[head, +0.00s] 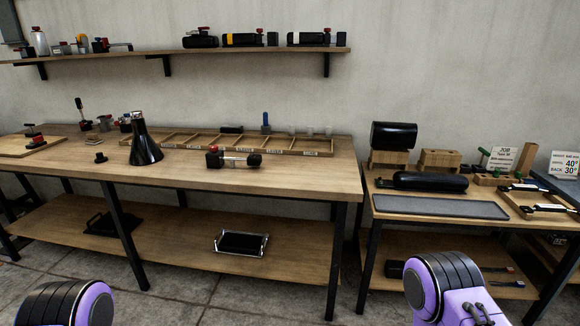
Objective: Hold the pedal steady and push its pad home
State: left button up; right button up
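No part is plainly recognisable as the pedal from here. A short metal bar (236,160) with a black cylindrical end lies on the long wooden bench (310,185), near its front edge. A red-topped clamp-like piece (213,156) is at its left end. I cannot tell whether this bar is the pedal or whether a pad sits on it. A silver-framed black plate (240,242) lies on the bench's lower shelf. Only purple and black links of my two arms show at the bottom left and right. Both grippers are out of view.
A black cone-shaped part (145,145) stands left on the bench, before a divided wooden tray (205,140). A right-hand table holds a black cushion (430,181), a grey mat (440,206) and a black cylinder (394,135). A wall shelf (165,55) hangs above. Bench surface right of the bar is clear.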

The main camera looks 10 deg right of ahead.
aim_at(253, 160)
jog(key=u, duration=0.75)
jog(key=i, duration=1.35)
jog(key=z, duration=0.3)
